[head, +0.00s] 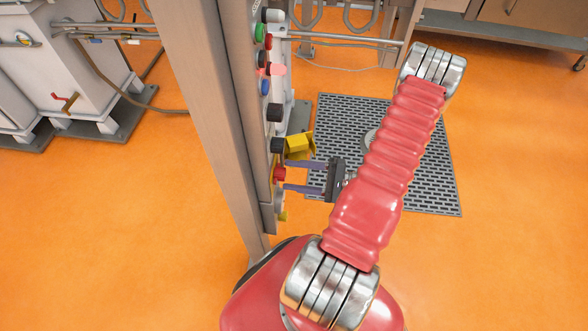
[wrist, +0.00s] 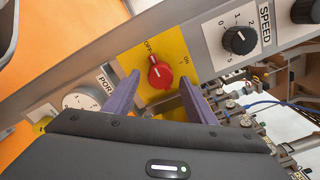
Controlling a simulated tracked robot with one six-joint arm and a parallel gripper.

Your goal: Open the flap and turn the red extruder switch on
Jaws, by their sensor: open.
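The red extruder switch (wrist: 160,76) sits on a yellow plate marked OFF and ON in the wrist view. Its white mark points up-left, towards OFF. In the head view the red switch (head: 279,174) shows from the side on the panel. A yellow flap (head: 299,143) stands out from the panel just above it, leaving the switch uncovered. My gripper (head: 287,176) is open and faces the panel at the switch. In the wrist view its two purple fingers (wrist: 159,79) lie on either side of the switch. Contact with it cannot be told.
A black SPEED dial (wrist: 239,41) sits beside the yellow plate, and a pale dial (wrist: 81,101) lies on the other side. More buttons, including a green one (head: 260,32), line the panel above. A grey post (head: 205,90) stands left of the panel.

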